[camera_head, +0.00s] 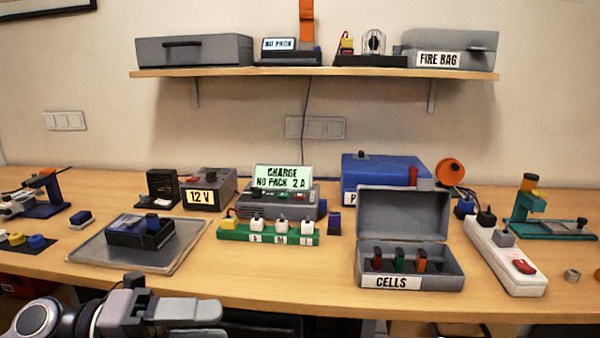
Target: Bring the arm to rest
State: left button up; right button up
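My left arm comes in at the bottom left, in front of the table's front edge. Its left gripper (218,321) points to the right, below the grey tray. Its grey fingers show at the bottom edge of the picture, partly cut off, and whether they are apart or closed is unclear. Nothing shows held in them. My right arm and gripper are not in view.
The wooden table (300,288) bears a grey tray (88,252) with a dark box, a green strip (268,237), an open CELLS case (410,282) and a white power strip (505,258). A shelf (300,72) hangs above. The front middle of the table is clear.

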pick_arm(q)
jog(key=w+a+f+n+t+y+p, duration=0.1)
jog(key=a+f+n+t+y, duration=0.35)
jog(key=n, duration=0.85)
jog(key=w+a+f+n+t+y+p, duration=0.1)
jog(key=w+f+n+t+y+p, duration=0.1)
jog(key=f+n+t+y, duration=0.7)
jog(key=s+a+f+n+g+y+p, duration=0.1)
jog(key=s+f+n+g, duration=0.4)
jog(key=s+f+n, duration=0.7)
notch_tip(320, 180, down, 5)
jog(key=shift+s+a+r+y, duration=0.1)
jog(key=shift+s+a+y, duration=0.3)
jog(key=shift+s, duration=0.3)
